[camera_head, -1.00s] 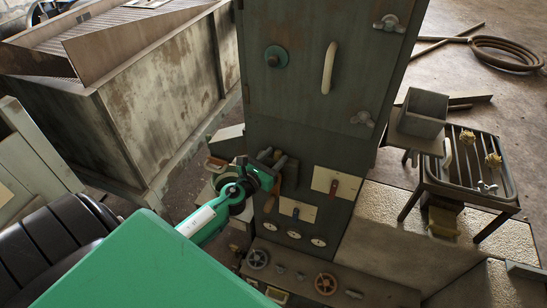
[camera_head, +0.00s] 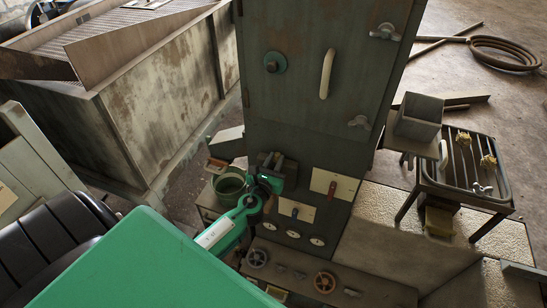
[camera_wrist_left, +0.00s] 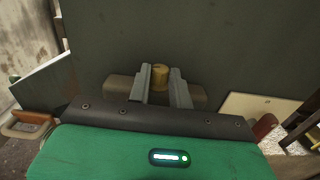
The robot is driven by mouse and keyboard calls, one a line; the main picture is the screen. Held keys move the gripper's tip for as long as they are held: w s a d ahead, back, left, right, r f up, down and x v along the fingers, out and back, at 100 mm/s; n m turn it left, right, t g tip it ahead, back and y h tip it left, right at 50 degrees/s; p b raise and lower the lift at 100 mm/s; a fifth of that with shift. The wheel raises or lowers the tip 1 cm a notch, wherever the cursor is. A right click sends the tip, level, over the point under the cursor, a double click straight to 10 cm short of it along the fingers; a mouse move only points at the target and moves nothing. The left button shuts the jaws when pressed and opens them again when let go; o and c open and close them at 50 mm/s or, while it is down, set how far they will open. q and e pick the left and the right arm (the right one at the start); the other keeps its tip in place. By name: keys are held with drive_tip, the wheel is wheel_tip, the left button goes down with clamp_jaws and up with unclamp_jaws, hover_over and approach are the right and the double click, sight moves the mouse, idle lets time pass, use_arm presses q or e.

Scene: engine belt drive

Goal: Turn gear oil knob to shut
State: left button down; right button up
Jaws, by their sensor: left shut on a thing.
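My left gripper (camera_head: 277,164) is at the front of the dark green cabinet (camera_head: 310,120), above the row of gauges. In the left wrist view its two grey fingers (camera_wrist_left: 161,78) are closed on the sides of a small brass knob (camera_wrist_left: 160,74). The knob sits between the fingertips close to the cabinet face, and its lower part is partly hidden. In the head view the gripper covers the knob. Which way the knob is turned is hard to tell. My right gripper is not in view.
A red-handled lever (camera_head: 333,188) on a cream plate is right of the gripper, with another lever plate (camera_head: 297,210) below it. A green bucket (camera_head: 229,184) stands left of the gripper.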

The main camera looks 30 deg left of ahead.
use_arm(q)
drive_tip(key=n+y, duration=0.1)
drive_tip(key=y, duration=0.1)
drive_tip(key=n+g+y, duration=0.1)
drive_tip(key=shift+w+d+n+y, duration=0.15)
drive_tip(key=shift+d+n+y, duration=0.25)
drive_tip(key=shift+w+d+n+g+y+b, duration=0.1)
drive_tip(key=shift+n+g+y+b, duration=0.05)
drive_tip(key=shift+n+g+y, duration=0.7)
drive_tip(key=shift+w+d+n+g+y+b, duration=0.15)
drive_tip(key=shift+n+g+y, duration=0.5)
drive_tip(key=shift+y, duration=0.7)
drive_tip(key=c, duration=1.3)
unclamp_jaws()
drive_tip(key=shift+s, duration=0.1)
drive_tip(key=shift+a+r, duration=0.1)
